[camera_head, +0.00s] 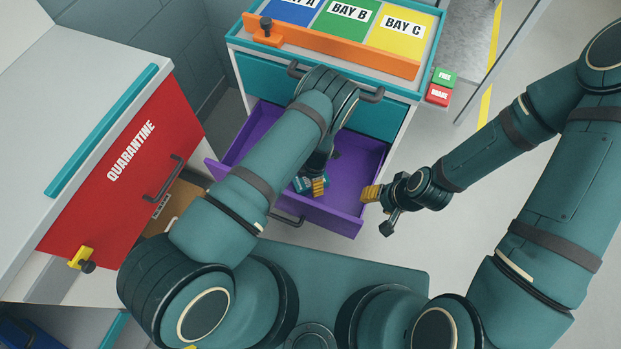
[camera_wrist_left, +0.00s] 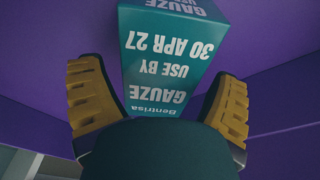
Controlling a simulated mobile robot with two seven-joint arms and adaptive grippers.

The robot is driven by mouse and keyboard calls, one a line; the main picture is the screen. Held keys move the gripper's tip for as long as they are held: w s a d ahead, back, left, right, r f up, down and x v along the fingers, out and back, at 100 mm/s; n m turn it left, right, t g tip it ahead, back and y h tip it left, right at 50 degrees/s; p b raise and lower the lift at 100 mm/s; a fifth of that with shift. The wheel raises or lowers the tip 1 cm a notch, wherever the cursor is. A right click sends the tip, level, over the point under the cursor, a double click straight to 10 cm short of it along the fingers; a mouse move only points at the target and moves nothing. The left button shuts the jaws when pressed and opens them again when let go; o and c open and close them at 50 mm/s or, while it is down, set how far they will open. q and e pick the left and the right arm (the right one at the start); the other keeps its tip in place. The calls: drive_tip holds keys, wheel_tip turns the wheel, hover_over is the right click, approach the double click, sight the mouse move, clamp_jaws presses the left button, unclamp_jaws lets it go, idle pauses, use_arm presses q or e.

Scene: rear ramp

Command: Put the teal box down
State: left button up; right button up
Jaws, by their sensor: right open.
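The teal gauze box (camera_wrist_left: 165,60) lies in the open purple drawer (camera_head: 345,214), its printed face towards my left wrist camera. In the head view, my left arm hides most of the box. My left gripper (camera_wrist_left: 160,108) reaches down into the drawer. Its yellow fingers are spread wide, one on each side of the near end of the box, with a visible gap at the right finger. My right gripper (camera_head: 376,207) is open and empty, just outside the drawer's right front corner.
Above the drawer, a worktop carries the blue, green (camera_head: 347,18) and yellow bay panels behind an orange bar (camera_head: 330,45). A closed teal drawer (camera_head: 268,80) sits below it. A red quarantine front (camera_head: 120,170) stands at left. Floor at right is clear.

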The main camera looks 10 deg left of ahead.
use_arm(q)
drive_tip(key=shift+w+r+p, duration=0.1)
drive_tip(key=shift+r+p, duration=0.2)
drive_tip(key=shift+r, duration=0.25)
wheel_tip(320, 180, up, 11)
drive_tip(key=d+p, duration=0.1)
drive_tip(key=p, duration=0.1)
drive_tip(key=s+r+m+t+h, duration=0.1)
drive_tip(key=s+r+m+h, duration=0.1)
drive_tip(key=s+r+m, duration=0.4)
drive_tip(key=s+a+r+m+t+h, duration=0.1)
drive_tip(key=s+r+m+h, duration=0.2)
drive_tip(key=m, duration=1.4)
drive_tip(key=s+r, duration=0.4)
drive_tip(key=r, duration=0.1)
drive_tip(key=shift+s+t, duration=0.3)
